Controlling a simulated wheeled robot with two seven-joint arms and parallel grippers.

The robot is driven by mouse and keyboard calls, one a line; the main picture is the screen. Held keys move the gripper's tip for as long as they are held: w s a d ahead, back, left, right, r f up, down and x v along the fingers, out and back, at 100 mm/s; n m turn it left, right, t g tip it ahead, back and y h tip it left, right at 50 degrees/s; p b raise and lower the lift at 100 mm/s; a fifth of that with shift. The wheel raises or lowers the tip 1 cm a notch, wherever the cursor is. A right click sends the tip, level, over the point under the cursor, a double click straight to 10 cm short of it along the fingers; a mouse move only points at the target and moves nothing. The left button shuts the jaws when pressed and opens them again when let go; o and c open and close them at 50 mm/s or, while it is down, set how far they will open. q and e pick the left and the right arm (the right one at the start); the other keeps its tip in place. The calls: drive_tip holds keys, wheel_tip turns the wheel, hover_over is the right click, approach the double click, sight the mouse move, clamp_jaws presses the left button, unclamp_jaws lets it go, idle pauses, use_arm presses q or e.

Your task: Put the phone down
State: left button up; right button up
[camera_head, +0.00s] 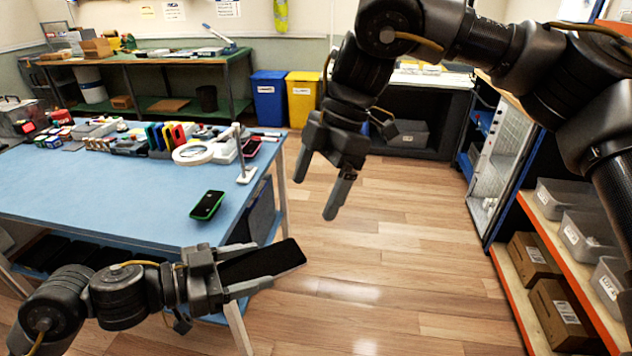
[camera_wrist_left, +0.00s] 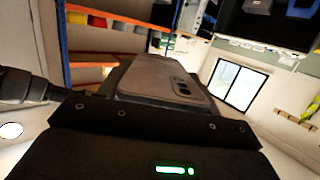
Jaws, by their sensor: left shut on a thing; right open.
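My left gripper (camera_head: 241,276) is shut on a black phone (camera_head: 268,262), held out past the table's right front edge, over the floor. In the left wrist view the phone (camera_wrist_left: 170,79) shows its back with a row of camera lenses, above my dark gripper body. A second phone with a green edge (camera_head: 207,205) lies on the blue table (camera_head: 110,195). My right gripper (camera_head: 336,196) is open and empty, hanging over the floor to the right of the table.
Several tools and boxes line the table's back, with a white tape ring (camera_head: 194,153) and a small post stand (camera_head: 243,165). A reddish phone (camera_head: 251,147) lies behind the post. Shelves with grey bins (camera_head: 565,206) stand at right. The table's middle is clear.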

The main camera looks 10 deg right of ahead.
sight(289, 252)
drive_tip(key=x, duration=1.2)
drive_tip(key=shift+a, duration=0.1)
drive_tip(key=c, duration=1.1)
use_arm(q)
drive_tip(key=o, duration=1.2)
drive_tip(key=shift+c, duration=0.2)
use_arm(e)
drive_tip(key=shift+w, duration=0.1)
drive_tip(key=shift+c, duration=0.3)
